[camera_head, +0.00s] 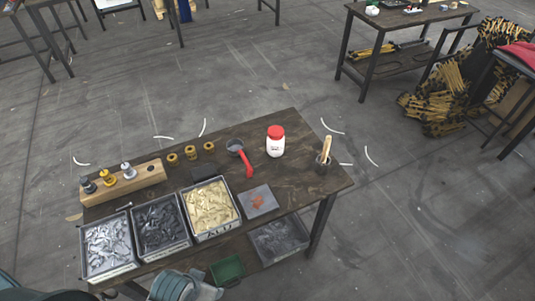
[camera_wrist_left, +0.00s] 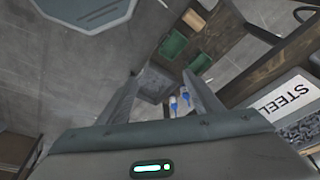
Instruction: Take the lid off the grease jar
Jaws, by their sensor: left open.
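The grease jar (camera_head: 276,147) is white with a dark-marked label and stands upright at the back right of the workbench. Its red lid (camera_head: 276,132) sits on top of it. In the left wrist view my left gripper (camera_wrist_left: 162,88) has its two fingers spread apart with nothing held between them. It is low, near the bench's front edge, far from the jar. My right gripper is in neither view.
A green tray (camera_head: 228,269) sits on the lower shelf.

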